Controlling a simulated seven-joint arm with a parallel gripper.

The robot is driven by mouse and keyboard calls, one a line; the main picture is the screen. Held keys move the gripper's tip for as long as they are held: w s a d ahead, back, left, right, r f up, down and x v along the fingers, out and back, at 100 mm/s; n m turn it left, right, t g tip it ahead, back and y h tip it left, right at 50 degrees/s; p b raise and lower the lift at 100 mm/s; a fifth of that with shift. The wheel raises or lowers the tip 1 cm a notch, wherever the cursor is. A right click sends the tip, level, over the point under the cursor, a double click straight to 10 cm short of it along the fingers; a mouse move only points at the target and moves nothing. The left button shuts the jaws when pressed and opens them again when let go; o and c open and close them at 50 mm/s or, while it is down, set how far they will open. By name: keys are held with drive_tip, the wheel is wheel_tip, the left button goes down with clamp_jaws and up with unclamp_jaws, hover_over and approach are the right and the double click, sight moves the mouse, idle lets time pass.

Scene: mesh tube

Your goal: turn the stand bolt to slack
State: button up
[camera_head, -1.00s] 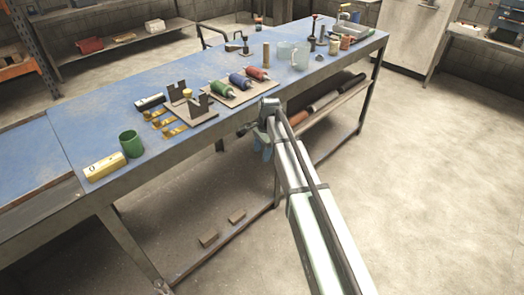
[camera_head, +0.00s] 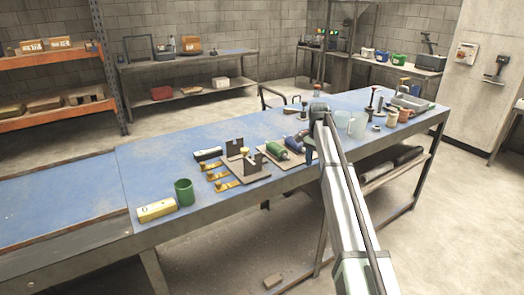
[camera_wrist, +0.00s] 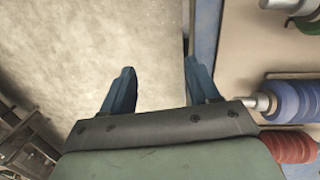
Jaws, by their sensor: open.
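A stand (camera_head: 240,172) with two dark upright plates and a flat base sits on the blue workbench. A small brass-yellow knob (camera_head: 244,151) shows between the plates; I cannot tell for sure that it is the stand bolt. My gripper (camera_wrist: 157,72) is open with two blue fingers and nothing between them. In the wrist view it hangs over the bench's edge, with floor below, beside the roller board. In the head view it is right of the stand and apart from it, largely hidden by my arm.
A green roller (camera_head: 278,152) and a blue roller (camera_head: 294,145) lie on a board right of the stand; a red roller (camera_wrist: 290,147) shows in the wrist view. Brass pieces (camera_head: 220,176), a green cup (camera_head: 184,192) and a yellow block (camera_head: 157,210) lie left. Clear jars (camera_head: 357,124) stand right.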

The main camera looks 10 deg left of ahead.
drive_tip(key=shift+m+t, duration=0.3)
drive_tip(key=shift+m, duration=0.5)
drive_tip(key=a+r, duration=0.2)
drive_tip(key=a, duration=0.2)
drive_tip(key=w+a+r, duration=0.1)
drive_tip(key=a+r, duration=0.2)
drive_tip(key=a, duration=0.1)
drive_tip(key=w+a+r, duration=0.1)
drive_tip(key=a+r, duration=0.2)
drive_tip(key=a, duration=0.1)
drive_tip(key=shift+w+r, duration=0.1)
drive_tip(key=shift+w, duration=0.1)
drive_tip(key=a+r+m, duration=0.2)
drive_tip(key=a+r, duration=0.5)
drive_tip(key=a, duration=0.3)
drive_tip(key=shift+t+y, duration=0.3)
wheel_tip(320, 180, down, 14)
drive_tip(key=shift+s+r, duration=0.15)
drive_tip(key=shift+r, duration=0.05)
drive_tip(key=shift+c, duration=0.3)
drive_tip(key=c, duration=1)
